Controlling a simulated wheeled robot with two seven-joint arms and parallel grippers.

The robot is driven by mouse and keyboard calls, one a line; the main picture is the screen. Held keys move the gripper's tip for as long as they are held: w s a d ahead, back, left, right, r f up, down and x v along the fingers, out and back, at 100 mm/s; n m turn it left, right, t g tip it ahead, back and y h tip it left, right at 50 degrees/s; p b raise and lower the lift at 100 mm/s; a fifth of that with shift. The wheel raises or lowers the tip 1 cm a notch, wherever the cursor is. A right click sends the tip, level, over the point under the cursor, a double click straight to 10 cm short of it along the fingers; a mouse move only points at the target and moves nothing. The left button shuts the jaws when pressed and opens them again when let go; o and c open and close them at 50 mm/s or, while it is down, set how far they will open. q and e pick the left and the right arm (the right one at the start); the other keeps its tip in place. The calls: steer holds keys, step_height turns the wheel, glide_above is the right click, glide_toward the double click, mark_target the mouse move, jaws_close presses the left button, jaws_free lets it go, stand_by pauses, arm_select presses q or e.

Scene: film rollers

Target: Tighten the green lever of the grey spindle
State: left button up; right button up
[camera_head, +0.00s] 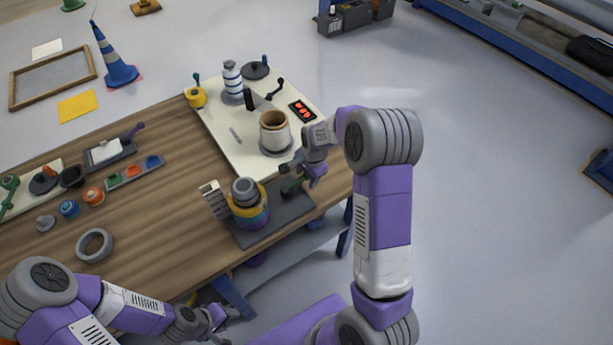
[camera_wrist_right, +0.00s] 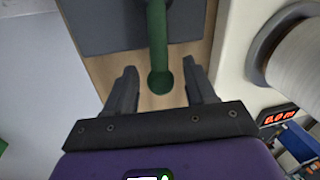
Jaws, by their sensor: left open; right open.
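The grey spindle (camera_head: 244,191) stands on a dark grey base plate (camera_head: 283,217) at the front right of the wooden table, with yellow and purple rings around it. The green lever (camera_head: 291,187) sits at the back right of that plate. In the right wrist view the lever (camera_wrist_right: 158,50) is a green bar with a rounded end between my right gripper's fingers. My right gripper (camera_head: 300,175) is open at the lever, and in its wrist view both fingers (camera_wrist_right: 160,92) stand apart from the bar. My left gripper (camera_head: 222,318) is low at the front edge of the table, away from the spindle.
A grey ring (camera_head: 94,245) and small coloured parts lie on the left. The wood between is clear.

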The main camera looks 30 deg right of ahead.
steer(key=shift+f, duration=0.2)
steer(key=shift+c, duration=0.3)
jaws_close()
